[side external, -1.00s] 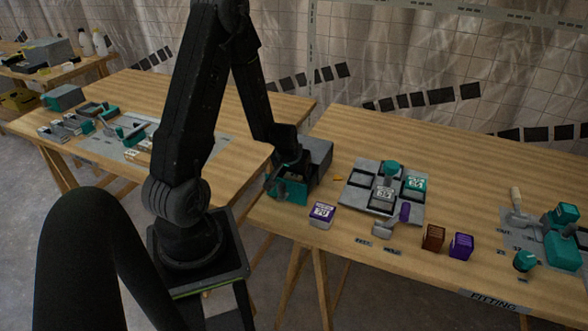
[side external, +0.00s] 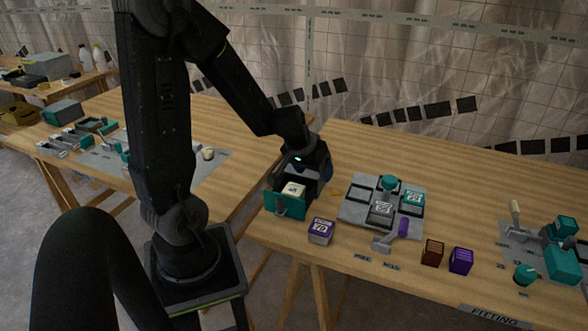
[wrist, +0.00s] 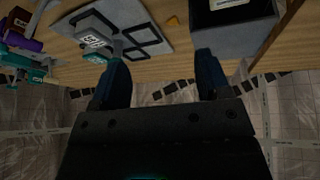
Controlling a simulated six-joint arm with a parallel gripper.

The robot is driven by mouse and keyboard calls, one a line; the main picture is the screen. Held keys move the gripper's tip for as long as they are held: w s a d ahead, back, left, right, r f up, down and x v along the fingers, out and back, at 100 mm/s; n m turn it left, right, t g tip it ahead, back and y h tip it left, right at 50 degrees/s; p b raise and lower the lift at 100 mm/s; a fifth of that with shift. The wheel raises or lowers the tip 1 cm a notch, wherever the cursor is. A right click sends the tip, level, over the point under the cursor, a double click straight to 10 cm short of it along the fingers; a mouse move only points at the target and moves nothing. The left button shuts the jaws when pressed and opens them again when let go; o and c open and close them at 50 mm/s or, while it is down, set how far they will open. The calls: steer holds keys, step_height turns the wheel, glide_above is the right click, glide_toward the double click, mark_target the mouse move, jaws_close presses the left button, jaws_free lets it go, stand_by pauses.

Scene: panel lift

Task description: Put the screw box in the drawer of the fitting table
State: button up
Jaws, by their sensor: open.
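The drawer (side external: 280,204) has a teal front with a handle and stands open at the left end of the fitting table (side external: 470,205). A small box with a pale top (side external: 293,189) sits inside it. I cannot read its label, so I cannot tell if it is the screw box. My gripper (side external: 308,172) is above and behind the open drawer and hides much of its housing. In the wrist view my gripper (wrist: 158,68) is open with nothing between the fingers. The dark drawer unit (wrist: 235,38) is beyond the right finger.
A grey tray (side external: 352,211) with several parts lies to the right. A brown box (side external: 433,252) and a purple box (side external: 461,261) stand near the front edge.

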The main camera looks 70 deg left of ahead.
steer(key=s+d+r+m+t+h, duration=0.15)
steer(key=s+d+r+m, duration=0.25)
steer(key=d+r, duration=0.75)
steer(key=s+d+r+m, duration=0.2)
steer(key=s+d+r, duration=0.1)
steer(key=s+d, duration=0.2)
steer(key=s, duration=0.2)
steer(key=shift+s+d+m+g, duration=0.3)
steer(key=shift+s+d+g, duration=0.05)
steer(key=shift+s, duration=0.05)
